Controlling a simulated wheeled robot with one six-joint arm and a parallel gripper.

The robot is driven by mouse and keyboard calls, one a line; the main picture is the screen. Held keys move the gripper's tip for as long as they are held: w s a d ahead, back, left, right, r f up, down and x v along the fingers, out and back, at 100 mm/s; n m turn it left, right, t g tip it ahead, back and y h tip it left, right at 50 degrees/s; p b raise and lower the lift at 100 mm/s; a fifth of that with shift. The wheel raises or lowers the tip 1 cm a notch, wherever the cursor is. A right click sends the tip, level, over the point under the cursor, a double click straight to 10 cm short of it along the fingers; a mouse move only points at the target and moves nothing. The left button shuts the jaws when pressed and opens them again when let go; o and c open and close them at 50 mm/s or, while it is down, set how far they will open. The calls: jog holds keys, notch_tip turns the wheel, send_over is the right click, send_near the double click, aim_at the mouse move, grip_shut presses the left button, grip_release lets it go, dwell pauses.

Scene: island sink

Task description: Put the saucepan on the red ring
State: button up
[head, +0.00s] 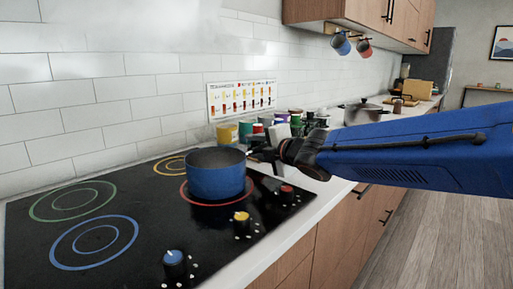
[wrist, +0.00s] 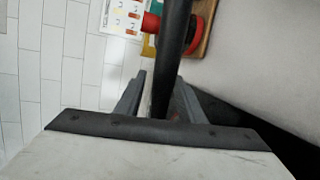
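The blue saucepan (head: 217,178) stands upright over the red ring (head: 187,198) on the black cooktop in the head view. The ring shows around the left, front and right of its base. Its back part is hidden by the pan. My gripper (head: 262,153) is just right of the pan, at its handle. In the wrist view my gripper (wrist: 162,80) has its two fingers on either side of the dark handle (wrist: 173,45). A gap shows between finger and handle, so it looks open. The pan's body is outside the wrist view.
Blue (head: 94,243), green (head: 73,200) and yellow (head: 171,166) rings lie free on the cooktop. Several knobs line its front edge, including a yellow one (head: 241,222). Coloured jars (head: 228,134) and a lidded pot (head: 362,112) stand behind. A tiled wall bounds the back.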

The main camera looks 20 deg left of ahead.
jog(key=shift+r, duration=0.1)
jog(key=shift+s+d+r, duration=0.1)
jog(key=shift+s+d, duration=0.05)
jog(key=shift+d, duration=0.15)
jog(key=v, duration=1.1)
jog(key=shift+s, duration=0.15)
jog(key=shift+d, duration=0.15)
